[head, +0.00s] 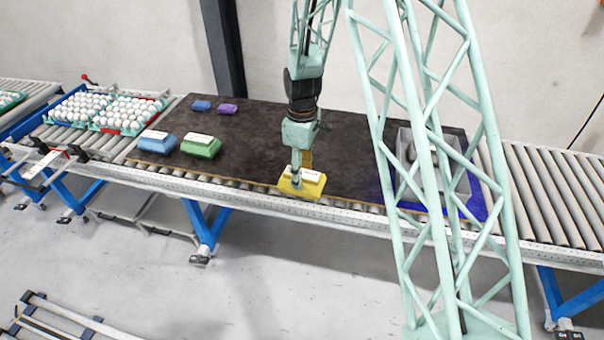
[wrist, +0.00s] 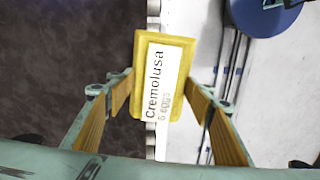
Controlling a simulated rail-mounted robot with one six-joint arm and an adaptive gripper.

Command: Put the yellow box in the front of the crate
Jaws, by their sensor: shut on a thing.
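The yellow box (head: 302,184) is at the front edge of the dark board, with a white label on top. In the wrist view the yellow box (wrist: 172,50) shows its label reading "Cremolusa" between my two fingers. My gripper (head: 300,172) is shut on it from above; the fingers also show in the wrist view (wrist: 165,105). I cannot tell whether the box touches the board. The grey crate (head: 462,188) stands on a blue sheet at the right end of the board, partly hidden by my green lattice column. Its contents are mostly hidden.
A blue box (head: 157,142) and a green box (head: 201,146) lie at the left of the board. A small blue box (head: 201,105) and a purple box (head: 227,108) lie behind them. Egg trays (head: 122,124) stand far left. The board's middle is clear.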

